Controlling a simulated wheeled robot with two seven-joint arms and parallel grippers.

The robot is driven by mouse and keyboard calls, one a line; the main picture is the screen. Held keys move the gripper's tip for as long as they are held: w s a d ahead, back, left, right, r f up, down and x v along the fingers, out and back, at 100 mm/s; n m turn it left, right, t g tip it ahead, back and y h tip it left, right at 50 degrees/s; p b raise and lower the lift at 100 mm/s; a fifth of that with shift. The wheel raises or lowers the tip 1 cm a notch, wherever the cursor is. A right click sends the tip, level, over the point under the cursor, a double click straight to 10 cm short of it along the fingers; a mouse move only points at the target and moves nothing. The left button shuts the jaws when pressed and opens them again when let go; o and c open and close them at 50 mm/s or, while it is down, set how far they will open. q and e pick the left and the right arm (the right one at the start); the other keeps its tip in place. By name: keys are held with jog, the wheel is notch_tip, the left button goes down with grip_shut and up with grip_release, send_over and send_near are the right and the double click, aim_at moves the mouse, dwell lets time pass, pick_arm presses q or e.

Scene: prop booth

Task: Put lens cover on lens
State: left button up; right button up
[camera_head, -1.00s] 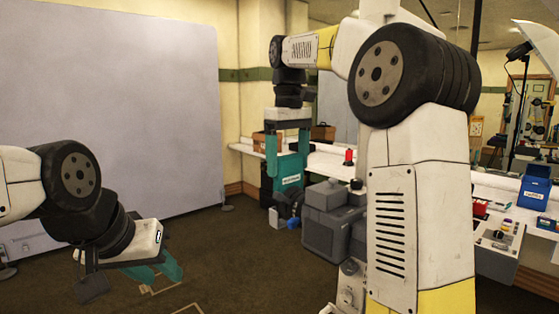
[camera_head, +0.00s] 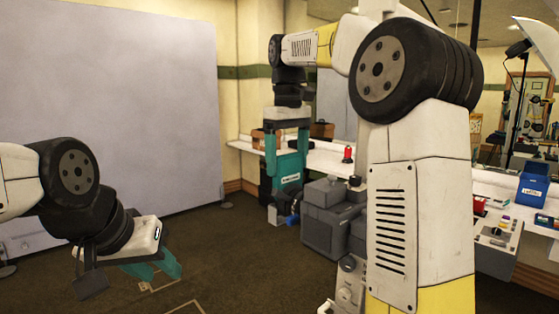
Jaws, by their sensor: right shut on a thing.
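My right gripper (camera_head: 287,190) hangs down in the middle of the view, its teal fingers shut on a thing. I cannot make out that thing; small blue and pale grey shapes (camera_head: 282,215) show at the fingertips. My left gripper (camera_head: 155,270) is low on the left over the bare floor. Its teal fingers look apart, with nothing between them. I cannot pick out the lens or the lens cover. My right arm hides much of the middle right.
A white counter (camera_head: 330,161) runs behind, holding a red item (camera_head: 347,154). A blue box (camera_head: 533,188) stands at far right. A grey backdrop panel (camera_head: 110,110) fills the left. The floor between the grippers is clear.

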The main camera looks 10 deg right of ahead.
aim_at(287, 176)
jog(key=shift+f, duration=0.2)
jog(key=shift+f, duration=0.8)
jog(key=shift+f, duration=0.15)
jog(key=shift+f, duration=0.9)
jog(key=o, duration=1.3)
jog(key=shift+o, duration=0.2)
jog(key=shift+r, duration=3.5)
